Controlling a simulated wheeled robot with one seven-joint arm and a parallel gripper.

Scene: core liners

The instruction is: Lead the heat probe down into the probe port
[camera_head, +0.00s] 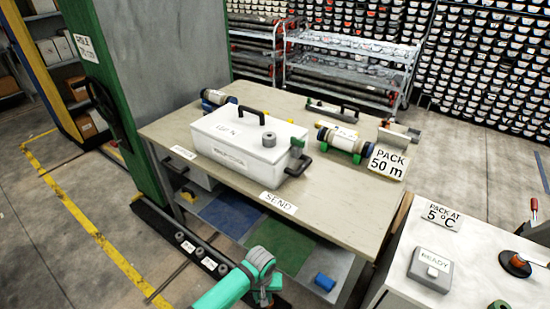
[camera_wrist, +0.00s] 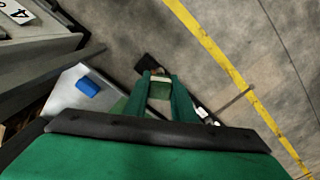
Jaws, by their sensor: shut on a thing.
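In the head view a white lidded box (camera_head: 240,157) with a black top handle stands on the bench. A round grey fitting (camera_head: 269,140) stands up from its lid near the right end and looks like the probe port. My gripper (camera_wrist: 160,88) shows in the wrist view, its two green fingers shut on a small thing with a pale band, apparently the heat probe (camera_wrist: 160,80). Its lower part cannot be made out. In the head view my teal arm is at bottom centre, in front of the bench and well apart from the box.
A blue block (camera_head: 325,282) lies on the lower shelf. A white-topped counter (camera_head: 480,262) stands at right. A green pillar rises at left.

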